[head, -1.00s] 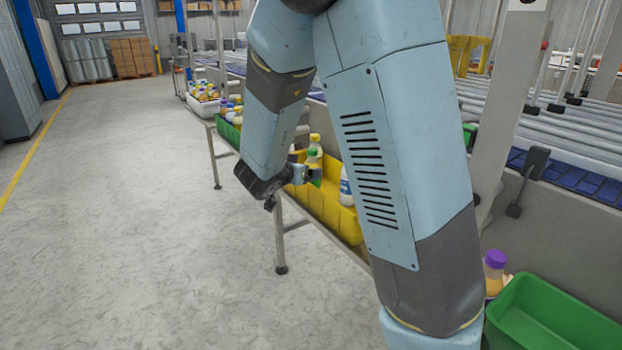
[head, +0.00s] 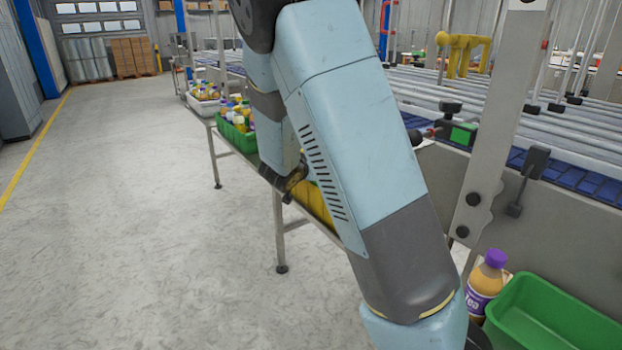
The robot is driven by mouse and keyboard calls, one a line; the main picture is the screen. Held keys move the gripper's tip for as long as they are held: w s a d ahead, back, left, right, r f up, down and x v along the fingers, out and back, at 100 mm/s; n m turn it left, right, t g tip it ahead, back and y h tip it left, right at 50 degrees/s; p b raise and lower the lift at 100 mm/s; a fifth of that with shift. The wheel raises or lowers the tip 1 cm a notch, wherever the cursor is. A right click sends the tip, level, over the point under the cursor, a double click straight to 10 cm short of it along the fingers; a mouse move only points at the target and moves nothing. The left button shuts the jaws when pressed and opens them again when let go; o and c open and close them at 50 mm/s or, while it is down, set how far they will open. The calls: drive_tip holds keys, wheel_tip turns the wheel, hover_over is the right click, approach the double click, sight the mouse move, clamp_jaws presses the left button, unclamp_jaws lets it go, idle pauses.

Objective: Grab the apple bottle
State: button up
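My gripper (head: 284,181) hangs at the near edge of the yellow crate (head: 314,203). Only its dark wrist end shows; its fingers are hidden behind my arm, so I cannot see whether they hold anything. My arm also covers most of the yellow crate and any bottles in it. I cannot pick out an apple bottle for sure. Several bottles with yellow, white and purple caps stand in the green crate (head: 243,143) beyond. A bottle with a purple cap and a purple "Tea" label (head: 484,285) stands at the lower right, apart from my gripper.
An empty-looking green crate (head: 545,318) is at the lower right. A white crate (head: 203,107) of bottles stands farther back on the bench. The conveyor (head: 560,158) with rails and a grey post (head: 492,140) lies to the right. The floor on the left is clear.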

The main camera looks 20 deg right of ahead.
drive_tip(key=c, duration=1.2)
drive_tip(key=shift+c, duration=0.3)
drive_tip(key=shift+r, duration=0.15)
